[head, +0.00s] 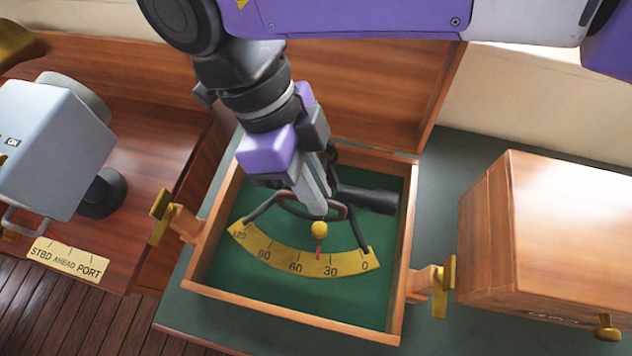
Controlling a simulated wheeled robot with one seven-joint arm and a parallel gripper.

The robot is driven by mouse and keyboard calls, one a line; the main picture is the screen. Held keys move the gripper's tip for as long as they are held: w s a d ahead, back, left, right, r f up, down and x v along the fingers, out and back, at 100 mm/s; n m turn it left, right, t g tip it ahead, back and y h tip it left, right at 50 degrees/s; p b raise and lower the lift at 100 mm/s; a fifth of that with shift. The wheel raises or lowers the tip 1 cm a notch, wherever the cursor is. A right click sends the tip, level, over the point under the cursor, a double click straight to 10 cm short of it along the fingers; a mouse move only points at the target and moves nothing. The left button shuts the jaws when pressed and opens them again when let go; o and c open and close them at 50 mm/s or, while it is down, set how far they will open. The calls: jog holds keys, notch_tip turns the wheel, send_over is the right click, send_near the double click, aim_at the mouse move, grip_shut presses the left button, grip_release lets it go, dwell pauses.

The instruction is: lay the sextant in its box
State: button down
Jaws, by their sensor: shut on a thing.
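The sextant (314,265) has a brass arc with a number scale, a dark frame and a black telescope tube. It is within the outline of the open wooden box (290,315), arc toward the front. The box has a green lining (225,278), and its lid (375,85) stands open at the back. My gripper (318,208) points down over the box and is shut on the sextant near the middle of its frame. The fingertips partly hide the frame. I cannot tell whether the sextant touches the lining or hangs just above it.
A closed wooden case (545,235) stands to the right of the box. A grey telegraph unit (50,145) stands on a wooden console at left, with a brass plate (68,258) before it. Brass latches (160,216) stick out at the box's sides. The green tabletop (455,160) is bare behind the case.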

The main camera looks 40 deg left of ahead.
jog(key=shift+f+b, duration=1.2)
jog(key=shift+f, duration=0.15)
dwell(2.0)
jog(key=c, duration=1.4)
grip_release()
jog(key=shift+s, duration=0.1)
jog(key=v, duration=0.7)
jog(key=shift+r+b, duration=0.3)
jog(key=shift+r, duration=0.1)
jog(key=shift+s, duration=0.1)
